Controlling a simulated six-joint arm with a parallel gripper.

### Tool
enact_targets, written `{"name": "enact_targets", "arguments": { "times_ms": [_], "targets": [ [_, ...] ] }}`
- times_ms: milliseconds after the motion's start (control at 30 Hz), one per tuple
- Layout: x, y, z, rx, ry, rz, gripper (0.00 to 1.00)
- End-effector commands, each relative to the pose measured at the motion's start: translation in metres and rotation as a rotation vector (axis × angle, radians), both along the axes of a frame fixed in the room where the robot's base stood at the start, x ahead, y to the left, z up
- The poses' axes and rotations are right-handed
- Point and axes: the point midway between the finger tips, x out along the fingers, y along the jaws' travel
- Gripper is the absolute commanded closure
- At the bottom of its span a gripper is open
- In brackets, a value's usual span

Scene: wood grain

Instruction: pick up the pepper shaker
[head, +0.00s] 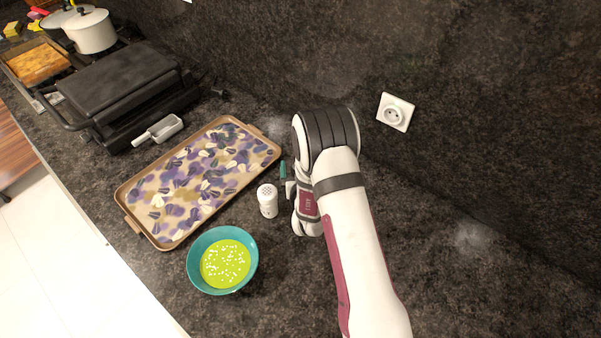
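A small white shaker (268,200) with a dotted, perforated top stands upright on the dark counter, between the patterned tray and my arm. No label is readable, so I cannot tell whether it holds pepper. My gripper (286,179) is just beyond the shaker and slightly to its right, close to it, with a gap visible in the picture. Only a teal fingertip and a pale part of the gripper show. My wrist and arm hide much of the rest, so its opening is unclear.
A tan tray (128,196) with a purple pattern lies left of the shaker. A teal bowl (196,272) of green soup stands in front. A white scoop (160,131), a black grill (120,85) and pots are at the back left. The wall with a socket (395,112) rises behind.

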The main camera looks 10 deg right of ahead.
Motion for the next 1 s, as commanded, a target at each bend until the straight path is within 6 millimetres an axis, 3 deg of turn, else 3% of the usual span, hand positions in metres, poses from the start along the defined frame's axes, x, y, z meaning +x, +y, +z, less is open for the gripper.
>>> {"name": "enact_targets", "arguments": {
  "times_ms": [100, 267, 367, 800, 1000],
  "targets": [
    [0.0100, -0.0006, -0.0039, 0.001, 0.000, -0.001, 0.07],
    [0.0102, -0.0006, -0.0041, 0.000, 0.001, 0.000, 0.07],
    [0.0101, -0.0005, -0.0040, 0.001, 0.001, 0.000, 0.21],
    [0.0099, -0.0004, -0.0039, 0.001, 0.001, 0.000, 1.00],
    [0.0100, -0.0004, -0.0036, 0.001, 0.001, 0.000, 1.00]
  ]
}}
